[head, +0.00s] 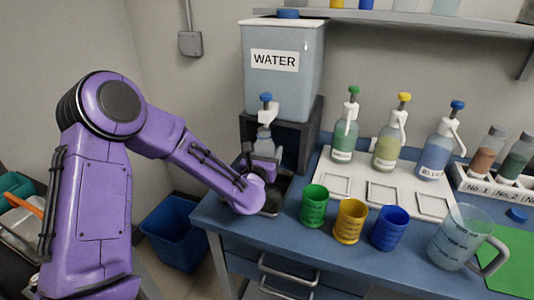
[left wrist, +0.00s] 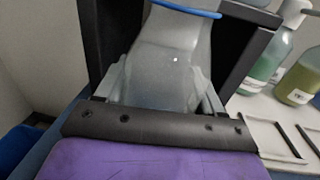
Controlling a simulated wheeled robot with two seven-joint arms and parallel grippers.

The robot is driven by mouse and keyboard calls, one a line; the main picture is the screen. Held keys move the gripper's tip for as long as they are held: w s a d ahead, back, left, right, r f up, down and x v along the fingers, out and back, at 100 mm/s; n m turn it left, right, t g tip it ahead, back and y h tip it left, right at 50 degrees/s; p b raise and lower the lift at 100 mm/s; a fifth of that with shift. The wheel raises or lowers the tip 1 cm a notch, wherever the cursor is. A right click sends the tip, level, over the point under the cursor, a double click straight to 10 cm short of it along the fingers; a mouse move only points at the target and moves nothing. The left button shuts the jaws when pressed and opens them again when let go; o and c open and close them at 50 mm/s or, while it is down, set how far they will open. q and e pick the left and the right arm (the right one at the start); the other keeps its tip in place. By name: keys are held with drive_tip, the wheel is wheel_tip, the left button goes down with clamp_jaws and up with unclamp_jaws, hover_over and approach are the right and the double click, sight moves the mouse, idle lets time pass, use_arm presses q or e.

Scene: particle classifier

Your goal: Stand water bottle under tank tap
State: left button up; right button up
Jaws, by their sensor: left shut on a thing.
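The water tank (head: 283,88) is a pale blue box labelled WATER, raised on a dark stand (head: 304,135). Its white tap with a blue knob (head: 266,97) points down at the front. A clear water bottle (head: 265,142) is upright or nearly so, just below the tap. My left gripper (head: 263,163) is shut around the bottle's lower part. In the left wrist view the bottle (left wrist: 165,65) sits between both fingers, with a blue ring near its top. The bottle's base and its contact with the surface below are hidden. My right gripper is not in view.
A dark tray (head: 273,207) lies beneath the gripper. Green (head: 314,205), yellow (head: 349,221) and blue (head: 388,228) cups stand to the right. A measuring jug (head: 458,238) is at front right; a blue bin (head: 172,232) is on the floor.

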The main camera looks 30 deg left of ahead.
use_arm(q)
drive_tip(key=shift+w+a+f, duration=0.15)
drive_tip(key=shift+w+f, duration=0.25)
drive_tip(key=shift+w, duration=0.1)
drive_tip(key=shift+f, duration=0.3)
drive_tip(key=shift+f, duration=0.2)
drive_tip(key=o, duration=1.1)
drive_tip(key=shift+o, duration=0.2)
drive_tip(key=shift+r, duration=0.1)
